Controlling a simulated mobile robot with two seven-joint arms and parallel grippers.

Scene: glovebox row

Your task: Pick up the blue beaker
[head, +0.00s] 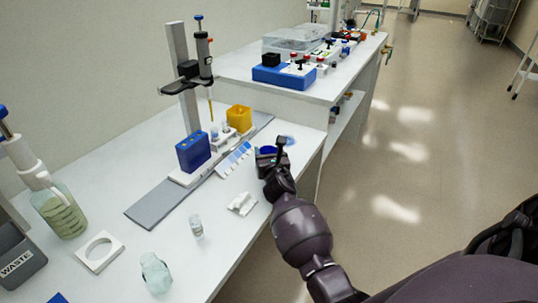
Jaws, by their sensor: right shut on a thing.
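The blue beaker (267,150) is near the right edge of the bench, partly hidden behind my right gripper. Only its blue upper part shows clearly. My right gripper (273,158) is shut on it. The arm reaches in from the lower right. I cannot tell whether the beaker's base touches the bench. My left gripper is not in view.
A pipette stand (182,80) with a blue box (193,151) and a yellow box (239,118) stands left of the gripper. A small white holder (242,204) and a vial (196,227) are nearer. The aisle floor (400,190) at right is clear.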

